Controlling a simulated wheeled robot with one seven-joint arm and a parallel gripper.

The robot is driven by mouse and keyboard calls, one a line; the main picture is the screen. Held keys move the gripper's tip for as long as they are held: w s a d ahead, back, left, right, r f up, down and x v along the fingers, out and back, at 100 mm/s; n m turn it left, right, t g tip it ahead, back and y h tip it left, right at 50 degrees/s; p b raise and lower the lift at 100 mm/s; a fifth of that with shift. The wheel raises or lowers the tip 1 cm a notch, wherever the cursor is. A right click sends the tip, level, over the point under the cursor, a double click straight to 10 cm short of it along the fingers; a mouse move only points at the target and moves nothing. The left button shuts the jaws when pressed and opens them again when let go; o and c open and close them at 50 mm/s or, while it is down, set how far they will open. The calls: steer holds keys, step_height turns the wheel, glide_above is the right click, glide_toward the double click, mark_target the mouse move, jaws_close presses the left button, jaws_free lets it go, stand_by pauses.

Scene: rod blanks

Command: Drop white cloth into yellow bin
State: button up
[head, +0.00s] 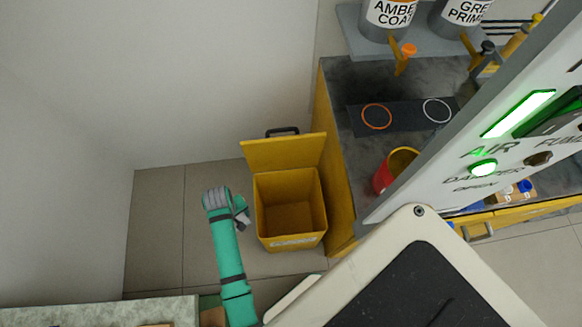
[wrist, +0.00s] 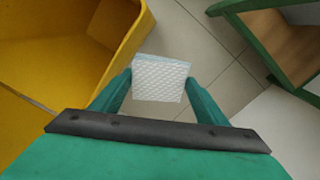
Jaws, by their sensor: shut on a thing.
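The white cloth (wrist: 162,78), a small textured square with a pale blue edge, is between the fingertips of my gripper (wrist: 158,88) in the wrist view. My gripper is shut on it and holds it beside the yellow bin, with floor tiles behind it. The yellow bin (head: 291,238) stands on the floor in the head view, its lid raised at the back and its inside showing empty. My gripper (head: 241,213) is just left of the bin there; I cannot make out the cloth in that view. The bin (wrist: 128,42) fills the left of the wrist view.
A dark-topped yellow bench (head: 350,85) stands right of the bin, with a red and yellow container (head: 383,180) on it. A white panel with green lights (head: 470,140) covers the right. A green-framed stand (wrist: 270,45) is at the wrist view's upper right.

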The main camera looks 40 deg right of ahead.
steer(key=shift+w+d+r, duration=0.8)
steer(key=shift+w+r, duration=0.15)
steer(key=shift+r, duration=0.15)
steer(key=s+d+r+m, duration=0.15)
steer(key=s+d, duration=0.25)
steer(key=d, duration=0.6)
steer(key=s+d+r+m, duration=0.15)
steer(key=s+d, duration=0.35)
steer(key=d, duration=0.6)
steer(key=shift+w+f, duration=0.2)
steer(key=shift+f, duration=2.35)
steer(key=o, duration=1.1)
